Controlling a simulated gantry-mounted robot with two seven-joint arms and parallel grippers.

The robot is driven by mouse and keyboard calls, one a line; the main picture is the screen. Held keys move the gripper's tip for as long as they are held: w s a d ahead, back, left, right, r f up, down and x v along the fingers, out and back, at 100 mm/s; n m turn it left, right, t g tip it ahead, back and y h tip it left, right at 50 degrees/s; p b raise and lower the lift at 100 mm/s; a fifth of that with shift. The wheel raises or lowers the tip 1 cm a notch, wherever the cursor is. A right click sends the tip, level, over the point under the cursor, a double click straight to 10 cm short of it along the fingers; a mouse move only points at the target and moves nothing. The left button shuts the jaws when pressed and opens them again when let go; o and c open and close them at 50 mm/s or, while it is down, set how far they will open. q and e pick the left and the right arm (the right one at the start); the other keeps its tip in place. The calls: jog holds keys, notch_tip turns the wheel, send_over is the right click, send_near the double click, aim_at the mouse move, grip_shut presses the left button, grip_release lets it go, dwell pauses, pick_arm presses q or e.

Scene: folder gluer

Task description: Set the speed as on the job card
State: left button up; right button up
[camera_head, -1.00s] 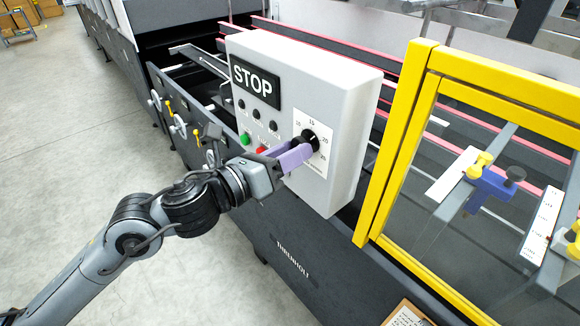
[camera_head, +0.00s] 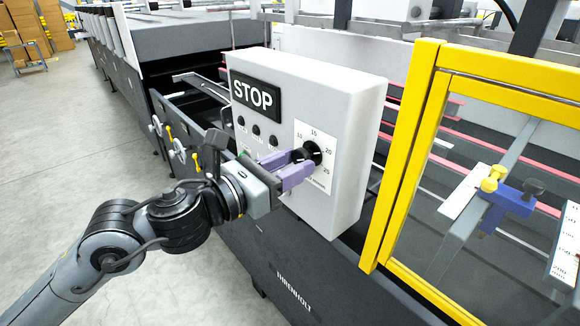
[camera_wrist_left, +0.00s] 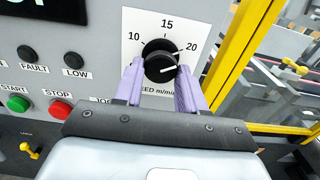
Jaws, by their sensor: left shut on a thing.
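The speed knob (camera_head: 312,152) is a black dial on a white scale plate on the front of the grey control box. In the left wrist view the knob (camera_wrist_left: 159,58) has a pale pointer line, pointing right and slightly up, a little below the 20 mark. The marks 10, 15 and 20 show there; the 25 shows in the head view. My left gripper (camera_head: 309,163) has purple fingers, shut on the knob from both sides. The job card is not in view now. My right gripper is not in view.
The control box (camera_head: 352,110) carries a black STOP plate (camera_head: 256,96), small black buttons, a green START button (camera_wrist_left: 18,104) and a red STOP button (camera_wrist_left: 60,109). A yellow guard frame (camera_head: 405,160) stands close to the right. Open floor (camera_head: 80,130) lies at left.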

pick_arm(q)
jog(key=o, duration=1)
jog(key=shift+s+a, duration=0.35)
jog(key=shift+a, duration=0.15)
jog(key=p+v, duration=0.1)
jog(key=v, duration=0.8)
jog(key=shift+s+a, duration=0.15)
jog(key=shift+s, duration=0.15)
jog(key=shift+f, duration=0.1)
